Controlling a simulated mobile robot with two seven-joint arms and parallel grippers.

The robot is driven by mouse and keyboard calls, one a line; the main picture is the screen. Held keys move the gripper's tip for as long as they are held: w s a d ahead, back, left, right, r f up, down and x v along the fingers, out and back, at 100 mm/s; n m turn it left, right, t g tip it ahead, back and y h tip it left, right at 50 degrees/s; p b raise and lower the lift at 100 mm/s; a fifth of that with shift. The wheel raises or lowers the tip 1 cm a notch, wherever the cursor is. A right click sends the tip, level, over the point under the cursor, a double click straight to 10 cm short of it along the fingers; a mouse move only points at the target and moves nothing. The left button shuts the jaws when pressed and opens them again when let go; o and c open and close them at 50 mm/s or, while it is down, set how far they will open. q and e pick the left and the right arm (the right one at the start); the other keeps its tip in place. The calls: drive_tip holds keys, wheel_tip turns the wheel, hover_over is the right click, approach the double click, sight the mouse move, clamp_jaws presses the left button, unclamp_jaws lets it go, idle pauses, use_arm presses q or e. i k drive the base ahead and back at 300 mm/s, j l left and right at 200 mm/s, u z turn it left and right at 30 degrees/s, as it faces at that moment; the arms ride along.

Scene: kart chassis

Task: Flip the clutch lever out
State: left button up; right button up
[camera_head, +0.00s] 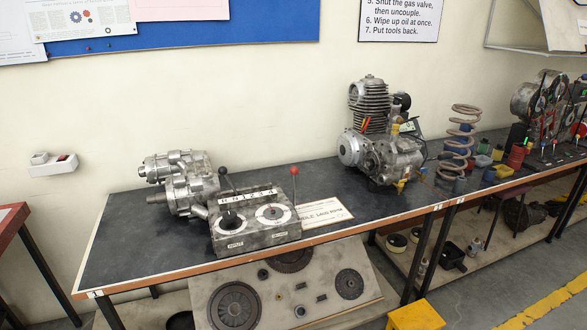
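A metal control box (255,222) stands on the dark bench top at the left, joined to a silver gearbox (183,183) behind it. The left lever has a black knob (222,171) and leans up and left. The right lever has a red knob (294,171) and stands nearly upright. Neither of my grippers is in view.
The long bench (130,249) runs along the wall, with a white sign card (325,213) beside the box. A finned engine (376,140) and a coil spring (461,140) stand further right. A slanted gear board (290,295) is below the bench. A yellow block (415,317) is on the floor.

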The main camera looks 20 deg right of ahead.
sight(294, 171)
drive_tip(key=i+l+u, duration=0.2)
drive_tip(key=l, duration=0.35)
drive_tip(key=i+l+u, duration=0.2)
drive_tip(key=l, duration=0.35)
drive_tip(key=i+l+u, duration=0.2)
drive_tip(key=l, duration=0.4)
drive_tip(key=i+l+u, duration=0.1)
drive_tip(key=l+u, duration=0.15)
drive_tip(key=l, duration=0.35)
drive_tip(key=l+u, duration=0.2)
drive_tip(key=l, duration=0.4)
drive_tip(key=i, duration=0.05)
